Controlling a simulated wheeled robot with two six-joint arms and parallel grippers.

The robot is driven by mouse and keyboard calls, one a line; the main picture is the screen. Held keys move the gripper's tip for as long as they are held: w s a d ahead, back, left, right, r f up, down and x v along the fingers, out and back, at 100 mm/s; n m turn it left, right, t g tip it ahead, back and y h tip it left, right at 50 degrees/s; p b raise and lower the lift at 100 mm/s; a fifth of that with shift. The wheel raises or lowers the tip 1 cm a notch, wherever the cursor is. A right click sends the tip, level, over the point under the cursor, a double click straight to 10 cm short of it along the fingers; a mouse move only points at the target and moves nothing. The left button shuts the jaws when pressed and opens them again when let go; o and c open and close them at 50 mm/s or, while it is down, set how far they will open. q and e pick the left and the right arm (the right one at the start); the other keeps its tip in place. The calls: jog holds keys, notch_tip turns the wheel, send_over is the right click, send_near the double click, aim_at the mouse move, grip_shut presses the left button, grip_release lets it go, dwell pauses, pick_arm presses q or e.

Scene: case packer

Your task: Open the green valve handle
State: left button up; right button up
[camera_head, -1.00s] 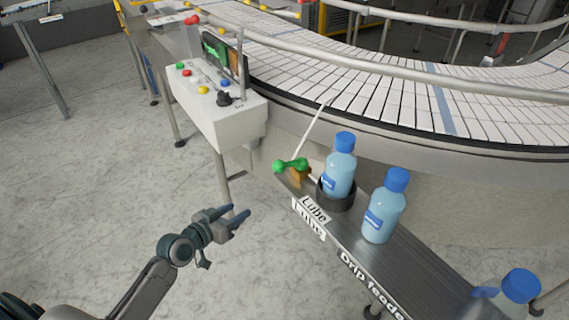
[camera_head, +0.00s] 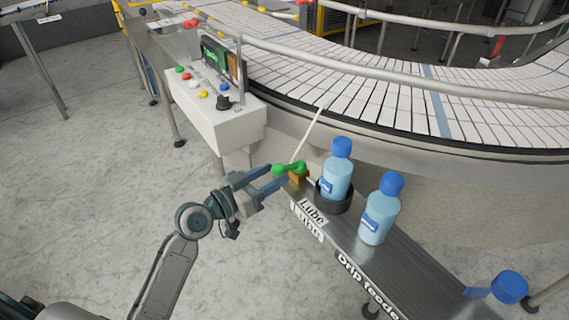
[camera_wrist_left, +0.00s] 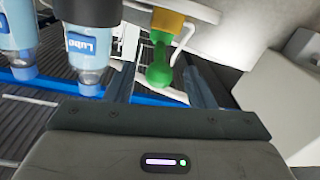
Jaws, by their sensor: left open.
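The green valve handle (camera_head: 289,169) sits on a brass valve body (camera_head: 297,178) at the far left end of the drip feeder shelf. My left gripper (camera_head: 274,179) is open, with its fingertips at the near end of the handle. In the left wrist view, the green handle (camera_wrist_left: 159,66) points down between the two open fingers (camera_wrist_left: 160,88), below the brass body (camera_wrist_left: 167,20). I cannot tell whether a finger touches it. My right gripper is not in view.
A blue-capped bottle (camera_head: 337,172) stands in a dark holder (camera_head: 333,199) right of the valve. Another bottle (camera_head: 380,212) stands on the shelf (camera_head: 410,272). A control box (camera_head: 215,118) and curved conveyor (camera_head: 400,100) lie behind. The floor at left is clear.

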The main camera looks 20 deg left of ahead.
aim_at(285, 169)
pick_arm(q)
jog(key=shift+p+x, duration=0.7)
jog(key=shift+x, duration=1.6)
grip_shut()
